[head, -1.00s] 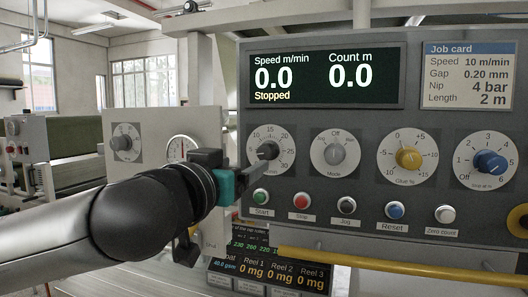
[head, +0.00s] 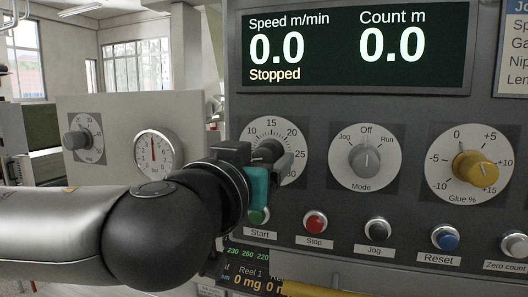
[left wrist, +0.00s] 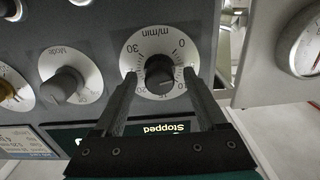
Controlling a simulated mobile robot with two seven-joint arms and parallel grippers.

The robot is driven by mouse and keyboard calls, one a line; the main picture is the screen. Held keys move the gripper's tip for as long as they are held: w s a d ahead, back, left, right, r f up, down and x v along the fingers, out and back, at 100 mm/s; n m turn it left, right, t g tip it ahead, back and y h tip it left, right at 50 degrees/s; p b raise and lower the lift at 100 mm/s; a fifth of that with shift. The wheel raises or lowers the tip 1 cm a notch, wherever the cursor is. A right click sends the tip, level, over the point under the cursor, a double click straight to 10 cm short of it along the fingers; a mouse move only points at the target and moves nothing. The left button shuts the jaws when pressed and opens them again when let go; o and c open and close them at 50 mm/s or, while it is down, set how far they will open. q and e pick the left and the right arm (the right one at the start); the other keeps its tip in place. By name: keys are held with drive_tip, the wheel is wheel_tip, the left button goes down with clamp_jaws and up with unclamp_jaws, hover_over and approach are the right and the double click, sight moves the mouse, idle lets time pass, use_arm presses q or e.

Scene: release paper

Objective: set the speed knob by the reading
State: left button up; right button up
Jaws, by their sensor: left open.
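The black speed knob (left wrist: 160,72) sits in a round white m/min dial, seen upside down in the left wrist view. The dial (head: 272,125) also shows in the head view, its left and lower parts hidden by my left gripper (head: 276,160). In the left wrist view my left gripper (left wrist: 161,84) is open, one finger on each side of the knob; I cannot tell whether they touch it. The knob's pointer setting cannot be made out. The display (head: 355,45) reads speed 0.0 m/min, count 0.0 m, Stopped. My right gripper is not in view.
Right of the speed dial are the grey mode knob (head: 364,158) and yellow glue knob (head: 474,169). Below are the red stop (head: 315,221), black jog (head: 377,229) and blue reset (head: 445,237) buttons. The job card (head: 509,52) is cut off at the right edge. A gauge (head: 157,156) stands left.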

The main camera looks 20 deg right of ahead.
use_arm(q)
drive_tip(key=shift+w+d, duration=0.1)
drive_tip(key=shift+c, duration=0.2)
clamp_jaws()
idle(0.5)
